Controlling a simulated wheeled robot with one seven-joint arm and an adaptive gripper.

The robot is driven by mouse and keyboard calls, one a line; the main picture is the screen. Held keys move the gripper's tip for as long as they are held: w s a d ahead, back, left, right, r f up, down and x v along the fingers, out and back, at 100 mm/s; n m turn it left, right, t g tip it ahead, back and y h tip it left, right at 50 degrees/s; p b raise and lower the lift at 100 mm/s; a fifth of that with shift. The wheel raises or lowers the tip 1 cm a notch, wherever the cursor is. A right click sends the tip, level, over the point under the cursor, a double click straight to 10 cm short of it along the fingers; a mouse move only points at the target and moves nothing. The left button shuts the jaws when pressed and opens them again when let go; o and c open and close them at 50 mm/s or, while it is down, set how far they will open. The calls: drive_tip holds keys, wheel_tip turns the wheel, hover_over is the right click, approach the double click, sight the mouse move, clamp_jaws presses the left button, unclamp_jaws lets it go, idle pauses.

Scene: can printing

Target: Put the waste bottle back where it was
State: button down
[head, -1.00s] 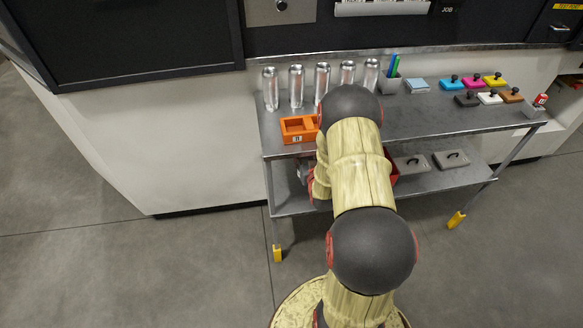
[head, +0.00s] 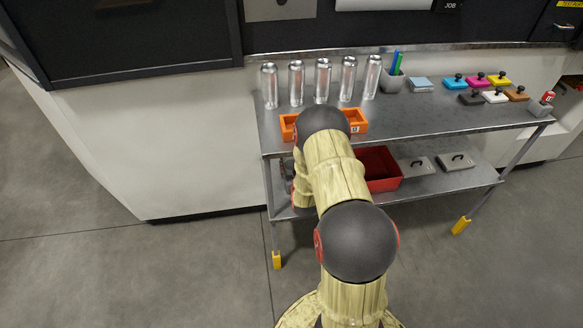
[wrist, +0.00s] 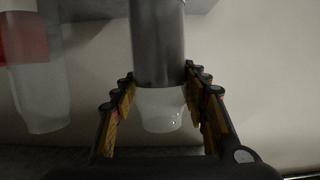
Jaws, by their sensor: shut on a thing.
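The waste bottle (wrist: 160,108), which I take to be the pale translucent one with a dark grey band, shows in the middle of the wrist view. My gripper (wrist: 158,80) has one finger on each side of it and is shut on it. A second bottle (wrist: 38,90), pale with a red band, stands apart to the left in the wrist view. In the head view my arm hides most of the gripper, at the left end of the lower shelf (head: 335,200), and the bottles cannot be made out.
A red bin (head: 385,182) and grey lidded boxes (head: 415,166) sit on the lower shelf. Above, the table top (head: 420,112) holds an orange tray (head: 356,122), several silver cans (head: 322,82), a pen cup (head: 392,80) and coloured stamps (head: 477,80). The floor at left is clear.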

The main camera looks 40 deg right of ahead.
drive_tip(key=shift+r, duration=0.1)
drive_tip(key=c, duration=1)
unclamp_jaws()
drive_tip(key=shift+r, duration=0.1)
drive_tip(key=p+v, duration=0.4)
drive_tip(key=v, duration=0.8)
